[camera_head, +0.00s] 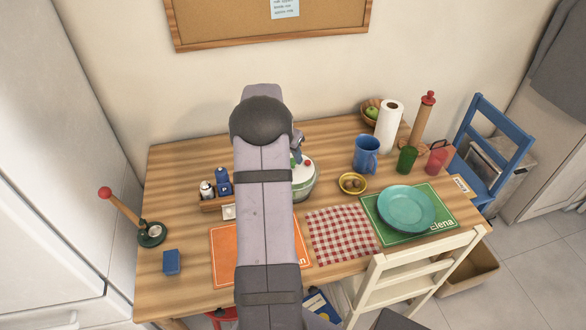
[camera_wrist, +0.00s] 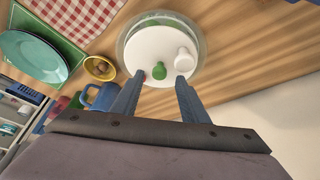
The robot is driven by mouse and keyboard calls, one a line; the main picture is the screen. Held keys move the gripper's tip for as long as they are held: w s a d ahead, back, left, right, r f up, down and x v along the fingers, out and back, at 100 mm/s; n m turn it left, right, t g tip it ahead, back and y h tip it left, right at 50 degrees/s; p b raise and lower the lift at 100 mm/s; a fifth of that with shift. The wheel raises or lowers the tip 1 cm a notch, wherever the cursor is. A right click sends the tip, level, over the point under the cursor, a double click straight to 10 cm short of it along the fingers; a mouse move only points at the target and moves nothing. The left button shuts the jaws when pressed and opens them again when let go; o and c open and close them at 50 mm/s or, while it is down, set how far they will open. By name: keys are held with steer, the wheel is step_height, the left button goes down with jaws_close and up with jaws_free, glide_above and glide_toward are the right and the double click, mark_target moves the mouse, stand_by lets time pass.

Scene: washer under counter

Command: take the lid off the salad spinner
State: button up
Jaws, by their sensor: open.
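The salad spinner stands on the table behind my arm. In the head view only the right part of its white lid (camera_head: 304,174) and its pale green bowl (camera_head: 306,190) shows. In the wrist view I see the round white lid (camera_wrist: 150,42) sitting on the clear greenish bowl (camera_wrist: 127,42). A green knob (camera_wrist: 160,71) and a white knob (camera_wrist: 184,60) stand on the lid, with a small red spot near the left fingertip. My gripper (camera_wrist: 160,79) is open and empty, its fingertips by the lid's near edge in the picture. I cannot tell how far above the lid they are.
To the spinner's right are a yellow bowl (camera_head: 352,184), a blue mug (camera_head: 367,154), a paper roll (camera_head: 389,126) and a teal plate (camera_head: 406,209). A condiment caddy (camera_head: 214,204) stands left of my arm.

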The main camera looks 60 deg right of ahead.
steer(key=shift+p+x, duration=1.1)
steer(key=shift+x, duration=1.3)
jaws_close()
steer(key=shift+d+r, duration=0.1)
step_height(320, 180, up, 10)
steer(key=b, duration=0.3)
